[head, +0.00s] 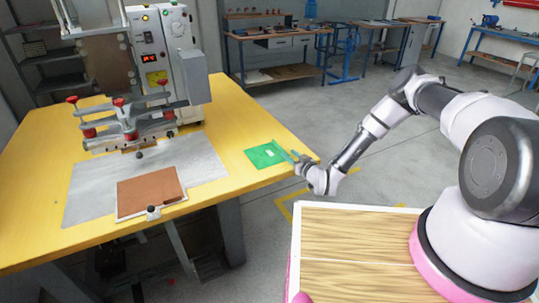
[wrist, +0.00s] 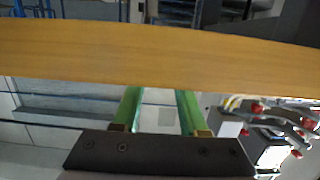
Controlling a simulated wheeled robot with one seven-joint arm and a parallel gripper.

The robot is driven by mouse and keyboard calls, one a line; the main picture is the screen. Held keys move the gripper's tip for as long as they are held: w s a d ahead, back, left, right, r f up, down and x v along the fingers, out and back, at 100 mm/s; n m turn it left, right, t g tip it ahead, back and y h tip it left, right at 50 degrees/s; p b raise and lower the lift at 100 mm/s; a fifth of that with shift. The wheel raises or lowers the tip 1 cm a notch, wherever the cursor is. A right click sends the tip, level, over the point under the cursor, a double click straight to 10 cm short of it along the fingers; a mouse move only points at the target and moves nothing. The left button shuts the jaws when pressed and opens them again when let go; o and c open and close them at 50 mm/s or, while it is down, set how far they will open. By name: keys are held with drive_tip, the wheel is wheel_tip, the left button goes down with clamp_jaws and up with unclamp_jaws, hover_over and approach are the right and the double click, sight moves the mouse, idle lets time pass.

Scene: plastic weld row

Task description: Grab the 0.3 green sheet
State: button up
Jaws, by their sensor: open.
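The green sheet (head: 261,158) lies flat on the yellow table (head: 237,131), near its right edge, with a small pale mark on it. My gripper (head: 284,150) is at that edge, right beside the sheet, and its green fingers reach toward the sheet's right side. In the wrist view my gripper (wrist: 158,92) has its two green fingers apart, with nothing between them. The table's edge (wrist: 160,55) crosses the wrist view as a wide band just beyond the fingertips. The sheet cannot be made out there.
A welding machine (head: 165,50) with red knobs stands at the back of the table. A brown sheet (head: 150,191) lies on a grey plate (head: 205,160) before it. A wood-topped surface (head: 350,240) is at the front right. Workbenches (head: 275,45) stand far behind, with open floor between.

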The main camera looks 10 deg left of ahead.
sight(267, 155)
drive_tip(key=x, duration=0.5)
drive_tip(key=shift+w+a+r, duration=0.15)
drive_tip(key=shift+a+r, duration=0.05)
drive_tip(key=shift+a, duration=0.25)
clamp_jaws()
